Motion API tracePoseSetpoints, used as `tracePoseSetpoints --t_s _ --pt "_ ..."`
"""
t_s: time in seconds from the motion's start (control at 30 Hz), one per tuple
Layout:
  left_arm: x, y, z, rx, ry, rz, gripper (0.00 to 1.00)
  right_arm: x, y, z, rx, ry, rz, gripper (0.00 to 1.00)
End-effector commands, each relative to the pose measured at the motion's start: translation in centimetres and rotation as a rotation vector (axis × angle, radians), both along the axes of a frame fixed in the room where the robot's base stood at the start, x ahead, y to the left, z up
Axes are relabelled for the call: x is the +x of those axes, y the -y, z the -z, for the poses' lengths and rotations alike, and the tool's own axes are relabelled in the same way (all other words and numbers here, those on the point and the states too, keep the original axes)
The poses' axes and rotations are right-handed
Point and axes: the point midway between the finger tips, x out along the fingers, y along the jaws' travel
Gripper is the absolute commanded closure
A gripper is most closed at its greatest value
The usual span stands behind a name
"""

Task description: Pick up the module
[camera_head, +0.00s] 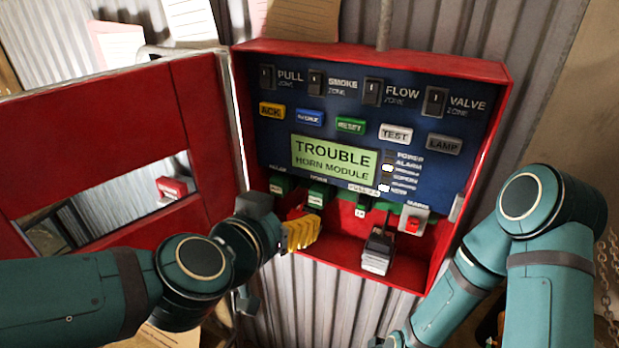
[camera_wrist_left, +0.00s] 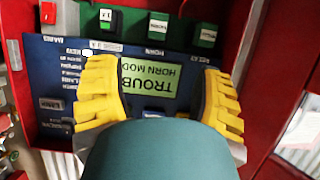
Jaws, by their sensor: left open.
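The red alarm panel (camera_head: 490,165) has a green display (camera_head: 334,157) reading "TROUBLE HORN MODULE". Below it is a row of green modules; one under the horn label (camera_head: 317,194) also shows in the wrist view (camera_wrist_left: 157,26). A dark block with a pale end (camera_head: 377,255) sits low in the box; I cannot tell whether it is a module. My left gripper (camera_head: 303,232) is open with yellow fingers, in front of the box's lower left. In the wrist view the spread fingers (camera_wrist_left: 155,65) frame the display, with nothing between them. My right gripper is out of view.
The red panel door (camera_head: 205,120) hangs open at the left. A red button (camera_head: 412,224) sits at the lower right of the box. A conduit (camera_head: 385,25) runs up from the top. A chain (camera_head: 605,270) hangs at the right edge.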

Motion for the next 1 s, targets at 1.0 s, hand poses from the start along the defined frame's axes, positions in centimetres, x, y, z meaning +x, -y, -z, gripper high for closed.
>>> tracePoseSetpoints --t_s 1.0 --pt "7.5 3.1 3.2 -0.001 0.003 0.001 0.33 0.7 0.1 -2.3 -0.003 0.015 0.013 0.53"
